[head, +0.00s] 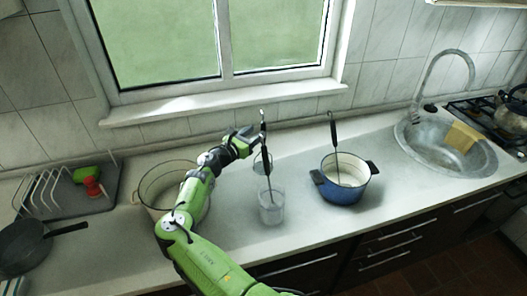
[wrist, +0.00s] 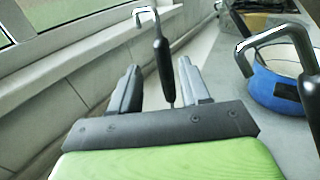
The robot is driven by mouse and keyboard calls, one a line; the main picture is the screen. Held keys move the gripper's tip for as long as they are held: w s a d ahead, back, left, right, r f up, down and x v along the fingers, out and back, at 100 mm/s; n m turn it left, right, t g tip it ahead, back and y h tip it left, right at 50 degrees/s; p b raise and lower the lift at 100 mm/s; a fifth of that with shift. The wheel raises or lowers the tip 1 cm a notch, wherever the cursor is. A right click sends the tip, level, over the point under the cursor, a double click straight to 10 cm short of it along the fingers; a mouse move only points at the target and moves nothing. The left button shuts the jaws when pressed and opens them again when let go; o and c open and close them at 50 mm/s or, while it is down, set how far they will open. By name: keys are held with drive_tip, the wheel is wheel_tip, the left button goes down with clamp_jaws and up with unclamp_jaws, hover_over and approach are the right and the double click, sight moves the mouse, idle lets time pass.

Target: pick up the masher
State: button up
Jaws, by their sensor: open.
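One tool (head: 263,138) leans in a clear glass (head: 271,208); the other tool (head: 333,128) leans in a blue pot (head: 340,190). Their lower ends are hidden or too small to tell, so I cannot say which is the masher. In the wrist view this handle (wrist: 164,68) shows between and beyond the two fingers (wrist: 160,78). I cannot tell if they touch it.
A cream pot (head: 143,190) stands left beside my arm. A dish rack (head: 45,192) and dark pan (head: 20,248) are farther left. The sink (head: 448,145) is right. The window sill runs behind.

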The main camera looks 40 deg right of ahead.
sight(263, 128)
drive_tip(key=d, duration=0.5)
drive_tip(key=shift+d, duration=0.1)
drive_tip(key=shift+a+r, duration=0.1)
drive_tip(key=shift+a, duration=0.1)
clamp_jaws()
drive_tip(key=shift+r, duration=0.1)
